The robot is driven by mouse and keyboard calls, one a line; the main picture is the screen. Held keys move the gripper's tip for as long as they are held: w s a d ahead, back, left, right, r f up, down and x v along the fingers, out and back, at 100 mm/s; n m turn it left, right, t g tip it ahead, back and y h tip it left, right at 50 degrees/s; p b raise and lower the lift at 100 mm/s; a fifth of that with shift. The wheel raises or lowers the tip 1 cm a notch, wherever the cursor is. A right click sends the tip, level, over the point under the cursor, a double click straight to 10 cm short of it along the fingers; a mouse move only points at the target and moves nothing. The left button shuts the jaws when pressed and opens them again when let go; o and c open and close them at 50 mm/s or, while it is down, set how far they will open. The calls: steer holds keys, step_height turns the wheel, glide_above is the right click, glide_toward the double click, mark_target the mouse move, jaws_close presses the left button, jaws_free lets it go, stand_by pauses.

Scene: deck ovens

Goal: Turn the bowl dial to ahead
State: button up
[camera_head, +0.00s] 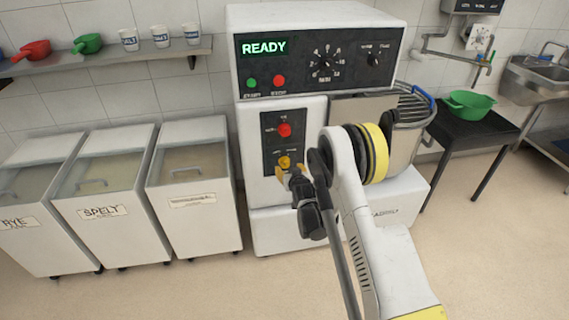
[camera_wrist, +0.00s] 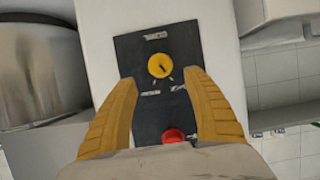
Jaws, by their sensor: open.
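A yellow dial (camera_head: 285,162) sits low on a black panel (camera_head: 269,150) on the front of the white mixer. I take it to be the bowl dial, but its labels are too small to read. In the wrist view the yellow dial (camera_wrist: 160,65) has a dark pointer mark slanting to the lower right. My gripper (camera_head: 288,172) is at the panel, level with the yellow dial. In the wrist view my gripper (camera_wrist: 160,77) has its two yellow fingers spread, tips to either side just below the dial. Nothing is between them; I cannot tell contact.
A red knob (camera_head: 285,130) is above the yellow dial, and it shows lower in the wrist view (camera_wrist: 173,136). The mixer head reads READY (camera_head: 264,47), with green and red buttons. Lidded bins (camera_head: 195,195) stand left, a black table (camera_head: 470,130) right. Open floor lies in front.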

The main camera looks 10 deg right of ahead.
mark_target(285, 164)
steer(key=b+x, duration=0.2)
steer(key=x, duration=0.6)
steer(key=c, duration=1.2)
